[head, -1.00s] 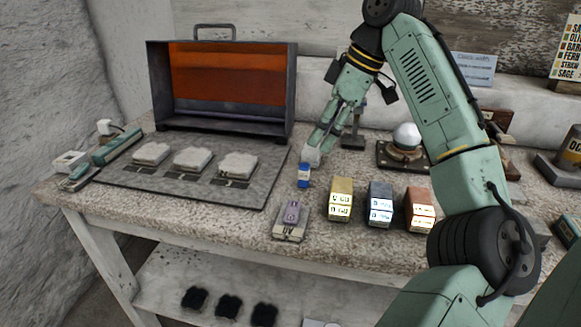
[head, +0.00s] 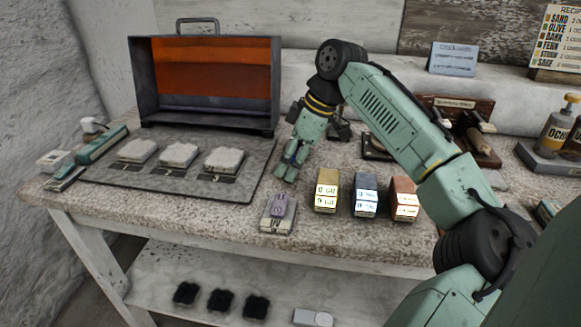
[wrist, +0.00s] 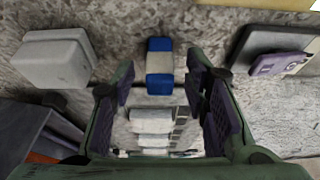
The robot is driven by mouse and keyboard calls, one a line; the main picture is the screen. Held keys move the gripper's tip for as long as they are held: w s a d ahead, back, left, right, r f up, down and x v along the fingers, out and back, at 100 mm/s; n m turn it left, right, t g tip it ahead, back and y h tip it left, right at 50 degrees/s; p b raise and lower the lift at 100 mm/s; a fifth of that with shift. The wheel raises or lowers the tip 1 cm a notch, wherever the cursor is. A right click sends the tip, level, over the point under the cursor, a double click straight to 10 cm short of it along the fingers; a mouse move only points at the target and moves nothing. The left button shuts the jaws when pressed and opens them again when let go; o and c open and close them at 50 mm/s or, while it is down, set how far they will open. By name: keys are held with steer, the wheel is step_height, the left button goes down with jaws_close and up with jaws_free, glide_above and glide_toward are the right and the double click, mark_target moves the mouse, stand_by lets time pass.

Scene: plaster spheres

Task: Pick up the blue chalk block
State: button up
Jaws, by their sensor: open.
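The blue chalk block (wrist: 159,66) shows in the wrist view as a small block with blue ends and a white middle band, lying on the speckled worktop. My gripper (wrist: 160,96) is open, with one finger on each side of the picture below the block. The block is ahead of the gap and roughly centred on it; contact cannot be told. In the head view my gripper (head: 284,178) points down at the worktop between the grey mat and the yellow block, and the blue block is hidden there.
A purple block (head: 278,205) on a pale base stands in front of my gripper. Yellow (head: 327,191), blue-grey (head: 366,194) and copper (head: 404,198) blocks stand to the right. The grey mat (head: 200,189) with pale slabs lies left, before an orange-backed box (head: 205,75).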

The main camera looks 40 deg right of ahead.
steer(key=shift+c, duration=0.4)
jaws_close()
steer(key=shift+r, duration=0.2)
steer(key=shift+r, duration=0.6)
steer(key=shift+s+a+r+b, duration=0.15)
steer(key=shift+r+b, duration=0.25)
steer(key=shift+r, duration=0.55)
steer(key=s+a+b, duration=0.1)
steer(key=s+a, duration=0.1)
steer(key=s, duration=0.2)
steer(key=s+a+r, duration=0.1)
steer(key=s+a, duration=0.2)
steer(key=s, duration=0.2)
steer(key=s+a+b, duration=0.1)
steer(key=s+a, duration=0.1)
steer(key=s, duration=0.2)
steer(key=shift+s+a+r+b, duration=0.25)
steer(key=shift+s+r+b, duration=0.05)
steer(key=shift+s+b, duration=0.1)
